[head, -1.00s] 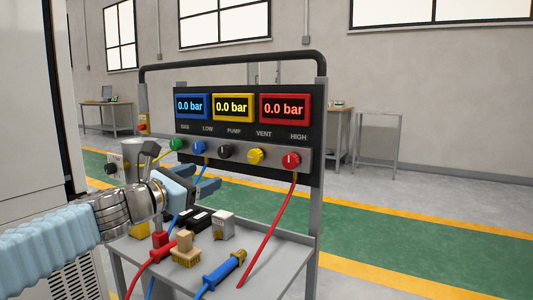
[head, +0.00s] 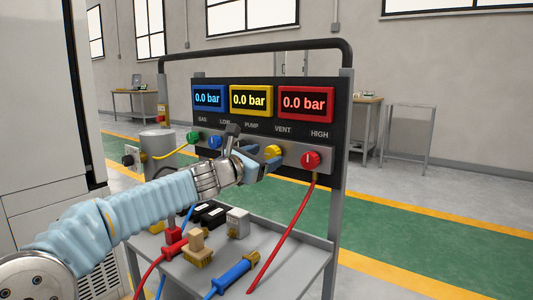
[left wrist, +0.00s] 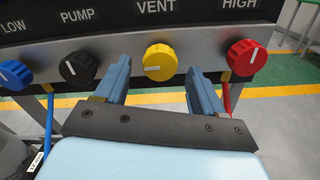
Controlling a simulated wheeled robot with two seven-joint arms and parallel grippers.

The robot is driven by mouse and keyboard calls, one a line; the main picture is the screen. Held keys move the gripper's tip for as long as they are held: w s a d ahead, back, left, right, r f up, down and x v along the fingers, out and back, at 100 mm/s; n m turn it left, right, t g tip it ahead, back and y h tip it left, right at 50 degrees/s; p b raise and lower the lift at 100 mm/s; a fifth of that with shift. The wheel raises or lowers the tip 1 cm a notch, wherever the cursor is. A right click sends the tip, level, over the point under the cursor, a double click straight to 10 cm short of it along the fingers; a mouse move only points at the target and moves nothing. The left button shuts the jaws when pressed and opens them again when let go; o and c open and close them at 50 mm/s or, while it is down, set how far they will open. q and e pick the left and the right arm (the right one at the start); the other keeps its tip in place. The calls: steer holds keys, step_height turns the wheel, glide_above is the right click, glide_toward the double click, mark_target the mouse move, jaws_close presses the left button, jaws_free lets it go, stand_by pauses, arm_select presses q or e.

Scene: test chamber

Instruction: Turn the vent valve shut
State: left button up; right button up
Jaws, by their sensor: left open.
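The vent valve is a yellow knob (left wrist: 160,62) under the VENT label in the left wrist view, with a white pointer line lying level. It also shows in the head view (head: 272,152), partly behind my gripper. My left gripper (left wrist: 158,72) is open, with its two blue fingers on either side of the yellow knob and a gap to each side. The fingertips reach close to the knob; whether they touch it cannot be told. In the head view my left gripper (head: 264,167) is in front of the panel. My right gripper is not in view.
A red HIGH knob (left wrist: 246,57) is to the right of the yellow knob and a black PUMP knob (left wrist: 81,67) to its left. A red hose (head: 285,235) hangs from the HIGH knob. Plugs and a blue connector (head: 236,275) lie on the cart shelf (head: 300,262).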

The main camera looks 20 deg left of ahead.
arm_select(q)
steer(key=shift+x, duration=0.8)
steer(key=c, duration=1.1)
steer(key=shift+o, duration=0.2)
